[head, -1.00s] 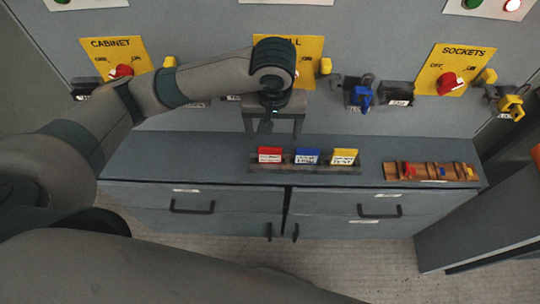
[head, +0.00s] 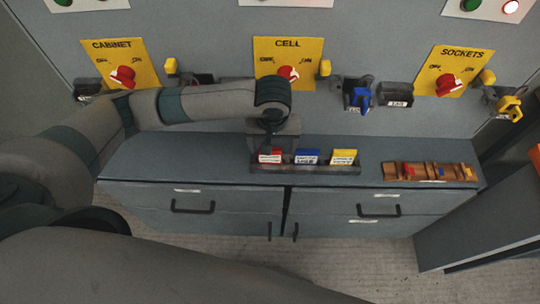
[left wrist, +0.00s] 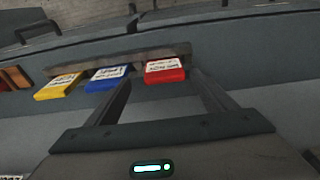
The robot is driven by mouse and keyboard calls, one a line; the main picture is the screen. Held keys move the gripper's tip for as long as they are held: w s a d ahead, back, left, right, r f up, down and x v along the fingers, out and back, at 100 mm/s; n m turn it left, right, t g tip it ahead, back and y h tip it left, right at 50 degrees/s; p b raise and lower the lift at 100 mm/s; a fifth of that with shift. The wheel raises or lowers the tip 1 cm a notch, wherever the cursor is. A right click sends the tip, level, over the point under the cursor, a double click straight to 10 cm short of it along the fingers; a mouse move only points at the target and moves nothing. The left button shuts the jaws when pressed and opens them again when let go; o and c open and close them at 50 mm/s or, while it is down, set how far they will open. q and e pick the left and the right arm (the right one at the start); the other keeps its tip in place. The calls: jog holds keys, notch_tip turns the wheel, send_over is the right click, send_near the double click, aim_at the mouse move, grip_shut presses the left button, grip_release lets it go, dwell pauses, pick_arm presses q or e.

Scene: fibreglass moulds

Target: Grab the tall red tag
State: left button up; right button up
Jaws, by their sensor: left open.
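The tall red tag (head: 269,157) stands in a dark rack (head: 310,169) on the cabinet top, at the left end of a row with a blue tag (head: 307,157) and a yellow tag (head: 343,157). My left gripper (head: 270,148) is just above and behind the red tag in the head view, hiding part of its top. In the left wrist view the red tag (left wrist: 164,70) lies ahead, between the spread fingers (left wrist: 160,85) and nearer the right one. The gripper is open and empty. My right gripper is not in view.
Yellow panels with red knobs (head: 288,73) and hanging locks (head: 360,97) line the wall behind. The cabinet top left of the rack is clear.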

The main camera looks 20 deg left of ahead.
aim_at(270, 157)
pick_arm(q)
jog(key=shift+a+f, duration=0.2)
jog(key=shift+f, duration=0.3)
jog(key=f, duration=0.1)
jog(key=f+p, duration=0.1)
jog(key=f, duration=0.1)
jog(key=shift+w+a, duration=0.1)
jog(key=shift+a, duration=0.2)
jog(key=shift+f, duration=0.35)
jog(key=shift+w+f, duration=0.1)
jog(key=shift+f, duration=0.05)
jog(key=c, duration=1.1)
jog(key=shift+c, duration=0.2)
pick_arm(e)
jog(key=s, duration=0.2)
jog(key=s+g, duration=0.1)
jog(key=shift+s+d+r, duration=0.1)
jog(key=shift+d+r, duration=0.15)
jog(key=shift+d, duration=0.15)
